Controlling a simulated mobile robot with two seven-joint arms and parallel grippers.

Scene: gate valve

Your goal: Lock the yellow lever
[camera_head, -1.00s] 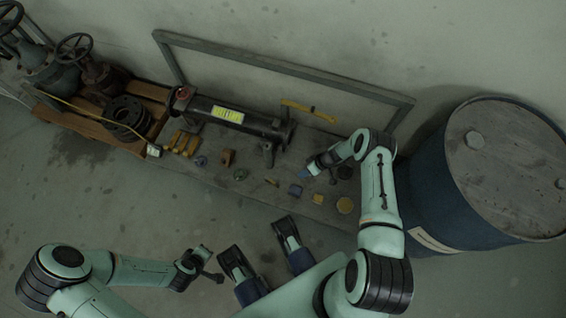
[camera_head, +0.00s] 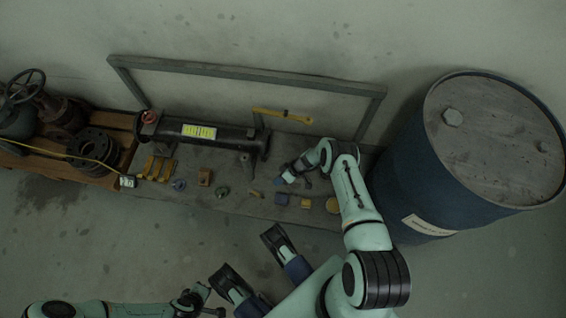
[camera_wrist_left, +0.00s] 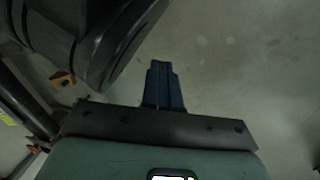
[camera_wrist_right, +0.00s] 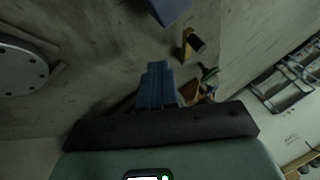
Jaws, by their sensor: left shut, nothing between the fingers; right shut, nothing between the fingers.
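The yellow lever (camera_head: 283,115) is a long thin bar near the back of the grey bench, right of the dark pipe (camera_head: 205,134). It lies close to the grey rail frame. My right gripper (camera_head: 285,177) is over the bench, in front of the lever and apart from it. Its blue fingers are shut and empty in the right wrist view (camera_wrist_right: 158,80). My left arm is low at the bottom of the head view, away from the bench. My left gripper's blue fingers (camera_wrist_left: 162,80) are shut and empty in the left wrist view. The lever's fastening is too small to tell.
A large blue drum (camera_head: 415,185) stands close to my right arm. Valves with handwheels (camera_head: 25,86) are at far left. The grey rail frame (camera_head: 250,74) rises behind.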

